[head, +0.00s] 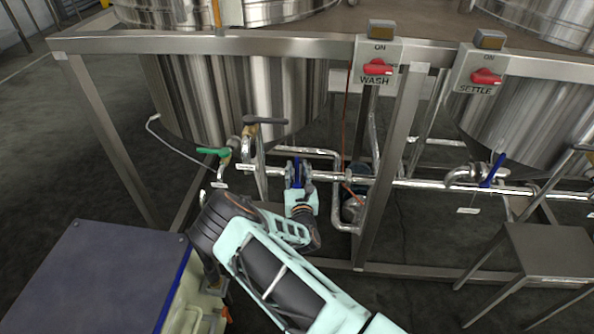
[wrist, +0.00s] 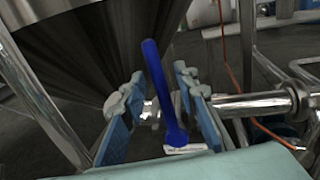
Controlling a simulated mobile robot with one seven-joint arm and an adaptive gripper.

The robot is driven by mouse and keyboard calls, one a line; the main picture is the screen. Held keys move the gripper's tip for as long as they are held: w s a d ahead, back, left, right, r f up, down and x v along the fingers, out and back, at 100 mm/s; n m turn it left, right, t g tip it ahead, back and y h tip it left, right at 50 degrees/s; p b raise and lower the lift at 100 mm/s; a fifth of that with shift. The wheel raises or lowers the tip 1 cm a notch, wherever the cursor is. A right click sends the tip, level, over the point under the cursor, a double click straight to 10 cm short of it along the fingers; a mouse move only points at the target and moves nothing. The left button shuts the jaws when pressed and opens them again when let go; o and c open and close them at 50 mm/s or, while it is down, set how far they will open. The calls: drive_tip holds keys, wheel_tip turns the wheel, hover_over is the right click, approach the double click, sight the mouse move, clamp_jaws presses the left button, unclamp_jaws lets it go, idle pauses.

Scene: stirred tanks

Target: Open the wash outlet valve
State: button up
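A blue valve lever (head: 297,168) stands on the steel pipe below the left tank, on the WASH switch side. In the wrist view the blue lever (wrist: 160,85) stands nearly upright, leaning a little left, across the pipe. A small white tag (wrist: 185,149) hangs by its base; its print is too small to read. My gripper (head: 297,176) is at this valve. In the wrist view its two fingers (wrist: 156,88) are apart, one on each side of the lever, with a visible gap to each. The valve body is partly hidden by the fingers.
A green-handled tap (head: 212,152) and a dark-handled valve (head: 265,121) are close on the left. A second blue lever (head: 493,170) is right, below the SETTLE switch (head: 486,77). The WASH switch (head: 378,67) is on the frame. A steel post (head: 390,170) stands right of my gripper.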

drive_tip(key=shift+w+a, duration=0.1)
drive_tip(key=shift+w, duration=0.3)
drive_tip(key=shift+c, duration=0.5)
clamp_jaws()
